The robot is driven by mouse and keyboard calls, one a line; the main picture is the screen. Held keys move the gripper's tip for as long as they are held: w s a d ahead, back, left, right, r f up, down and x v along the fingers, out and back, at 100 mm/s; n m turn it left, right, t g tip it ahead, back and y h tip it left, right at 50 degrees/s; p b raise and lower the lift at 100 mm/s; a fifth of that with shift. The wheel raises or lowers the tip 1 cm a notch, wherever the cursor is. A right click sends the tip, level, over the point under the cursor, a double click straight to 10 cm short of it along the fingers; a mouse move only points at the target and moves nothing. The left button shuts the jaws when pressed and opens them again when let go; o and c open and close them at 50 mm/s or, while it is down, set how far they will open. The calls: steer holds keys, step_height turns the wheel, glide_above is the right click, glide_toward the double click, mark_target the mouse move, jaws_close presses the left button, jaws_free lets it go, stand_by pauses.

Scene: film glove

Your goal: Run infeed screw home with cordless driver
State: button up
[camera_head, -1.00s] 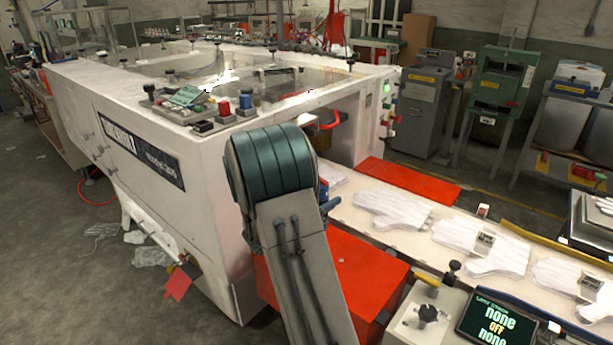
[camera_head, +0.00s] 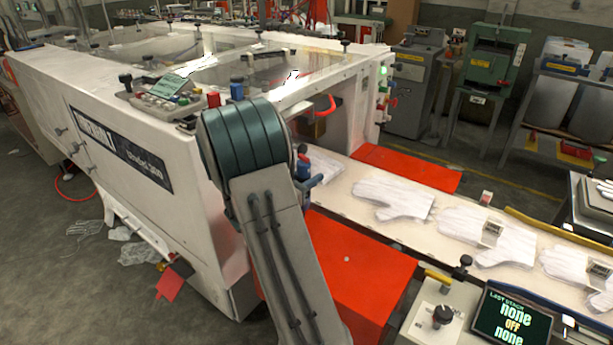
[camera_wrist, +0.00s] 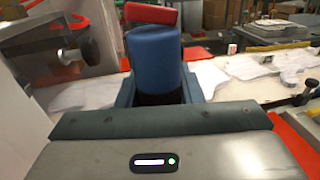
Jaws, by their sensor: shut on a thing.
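My gripper (camera_wrist: 158,92) is shut on an upright blue cylindrical thing with a red top (camera_wrist: 155,55), which looks like the cordless driver. Its lower part is hidden between the fingers and behind the gripper body. In the head view the driver (camera_head: 303,168) shows partly beside my arm, in front of the white machine's infeed opening and above the glove belt. My gripper (camera_head: 316,184) is mostly hidden there by my forearm. I cannot make out the infeed screw in either view. A dark knob (camera_wrist: 92,51) on a pale metal part stands left of the driver in the wrist view.
White gloves (camera_head: 394,198) lie along the pale belt (camera_head: 345,205) to the right. Red panels (camera_head: 365,265) flank the belt. A control box with a screen (camera_head: 510,322) stands at the front right. The white machine (camera_head: 200,220) fills the left; grey floor lies beyond it.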

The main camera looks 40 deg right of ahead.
steer(key=shift+a+f+b, duration=0.2)
steer(key=shift+f+b, duration=0.95)
steer(key=shift+f, duration=0.3)
steer(key=shift+f+b, duration=1.35)
steer(key=shift+f, duration=0.5)
steer(key=shift+f+b, duration=0.35)
steer(key=shift+f, duration=0.3)
stand_by(0.3)
steer(key=shift+r+p, duration=2.3)
steer(key=shift+r, duration=0.75)
steer(key=shift+a+f, duration=0.1)
